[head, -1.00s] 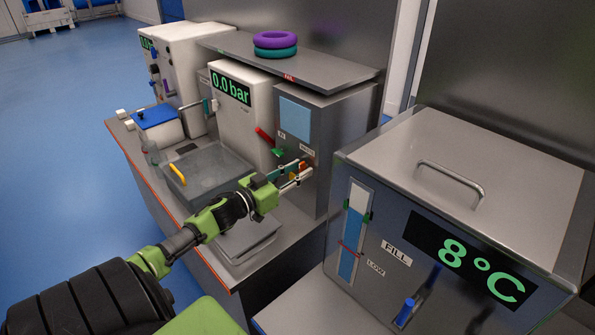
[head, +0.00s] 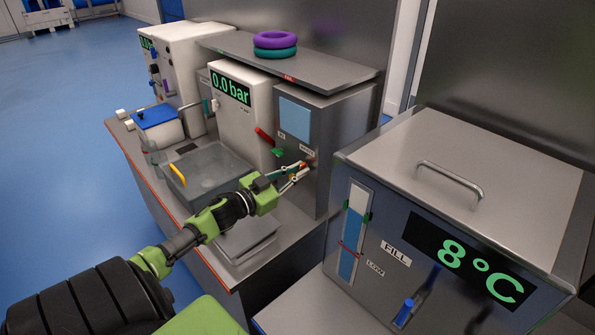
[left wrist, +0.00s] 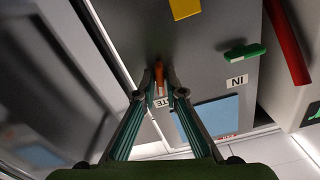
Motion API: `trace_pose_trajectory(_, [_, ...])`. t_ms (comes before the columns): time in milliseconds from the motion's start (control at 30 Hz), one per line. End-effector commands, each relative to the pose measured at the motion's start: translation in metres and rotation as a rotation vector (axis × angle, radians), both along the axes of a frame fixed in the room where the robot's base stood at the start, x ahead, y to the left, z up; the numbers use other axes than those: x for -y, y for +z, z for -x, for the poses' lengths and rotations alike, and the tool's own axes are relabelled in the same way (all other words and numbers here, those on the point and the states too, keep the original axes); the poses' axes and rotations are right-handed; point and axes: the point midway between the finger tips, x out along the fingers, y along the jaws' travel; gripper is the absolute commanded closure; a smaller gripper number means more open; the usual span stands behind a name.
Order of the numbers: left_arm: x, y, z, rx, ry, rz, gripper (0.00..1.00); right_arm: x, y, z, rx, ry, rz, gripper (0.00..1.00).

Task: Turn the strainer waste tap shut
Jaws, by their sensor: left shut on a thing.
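The strainer is a grey metal box (head: 345,135) with a light blue window (head: 295,118), seen in the middle of the head view. Its orange waste tap handle (left wrist: 159,76) shows between my left fingertips in the left wrist view, pointing along the picture's vertical. A label (left wrist: 161,103) beside it is partly covered, with "TE" readable. My left gripper (head: 305,170) is at the strainer's front face, shut on the orange handle. It also shows in the left wrist view (left wrist: 160,92). The fingers hide part of the tap. My right gripper is not in view.
A green tap (left wrist: 243,54) labelled IN and a red lever (left wrist: 287,45) are close beside the waste tap. A clear tub (head: 215,180) stands on the bench to the left. A tank (head: 470,160) reading 8°C is at the right.

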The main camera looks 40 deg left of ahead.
Motion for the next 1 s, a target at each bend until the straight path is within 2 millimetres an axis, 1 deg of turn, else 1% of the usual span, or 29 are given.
trace_pose_trajectory(467, [0.000, -0.001, 0.000, 0.039, 0.000, -0.450, 1.00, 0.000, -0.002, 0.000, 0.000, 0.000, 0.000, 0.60])
trace_pose_trajectory(1000, [0.000, -0.002, 0.000, 0.081, 0.000, -0.956, 1.00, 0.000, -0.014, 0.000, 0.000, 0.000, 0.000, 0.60])
